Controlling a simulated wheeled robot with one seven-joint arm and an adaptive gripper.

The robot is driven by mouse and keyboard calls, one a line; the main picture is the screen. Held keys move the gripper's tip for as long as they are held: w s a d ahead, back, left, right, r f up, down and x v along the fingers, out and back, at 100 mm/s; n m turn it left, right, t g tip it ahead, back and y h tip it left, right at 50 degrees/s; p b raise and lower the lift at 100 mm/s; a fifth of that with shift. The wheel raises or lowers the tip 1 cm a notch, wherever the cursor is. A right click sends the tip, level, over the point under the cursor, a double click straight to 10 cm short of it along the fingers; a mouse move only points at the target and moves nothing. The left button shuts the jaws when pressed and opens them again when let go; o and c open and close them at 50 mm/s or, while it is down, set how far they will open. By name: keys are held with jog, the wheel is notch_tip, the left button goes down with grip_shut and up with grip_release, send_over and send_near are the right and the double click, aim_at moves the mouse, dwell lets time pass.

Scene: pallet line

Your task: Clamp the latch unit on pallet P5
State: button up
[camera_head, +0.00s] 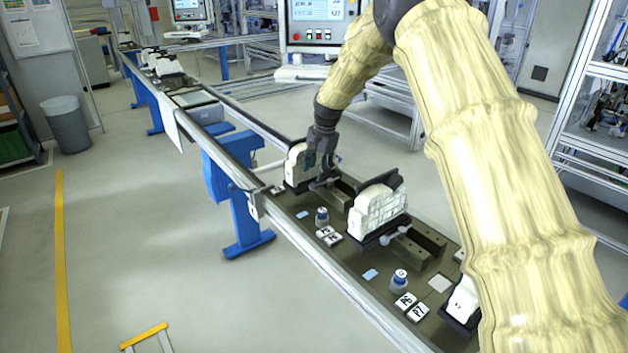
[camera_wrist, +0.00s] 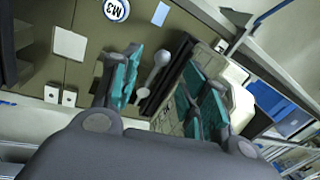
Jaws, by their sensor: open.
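In the head view, my gripper (camera_head: 322,165) is down at the farther pallet plate (camera_head: 306,228), beside a white latch unit (camera_head: 297,166) in a dark holder. In the wrist view, my gripper (camera_wrist: 163,68) is open, with teal pads on both fingers. A grey clamp lever (camera_wrist: 155,70) with a rounded knob lies in the gap between the fingers; I cannot tell whether either finger touches it. The pale unit (camera_wrist: 236,76) is partly hidden behind the right finger. The labels (camera_head: 324,232) on this plate are too small to read surely.
A nearer plate holds another white unit (camera_head: 378,212) with its own lever (camera_head: 394,234) and a dark upright plate. A third unit (camera_head: 462,302) is partly hidden by my arm. The conveyor rail (camera_head: 330,268) runs along the left side. Open floor lies left of it.

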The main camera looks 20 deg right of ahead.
aim_at(313, 184)
jog(key=x, duration=0.2)
jog(key=w+p+x, duration=0.1)
jog(key=x, duration=0.2)
jog(key=shift+w+f, duration=0.1)
jog(key=shift+f, duration=0.4)
jog(key=shift+s+f+p, duration=0.2)
jog(key=shift+s+p, duration=0.05)
jog(key=shift+p, duration=0.1)
jog(key=shift+w+f, duration=0.3)
jog(key=shift+f, duration=0.15)
jog(key=shift+s+r, duration=0.1)
jog(key=shift+s, duration=0.05)
jog(key=shift+c, duration=0.5)
jog(key=shift+r, duration=0.1)
jog(key=c, duration=0.4)
grip_shut()
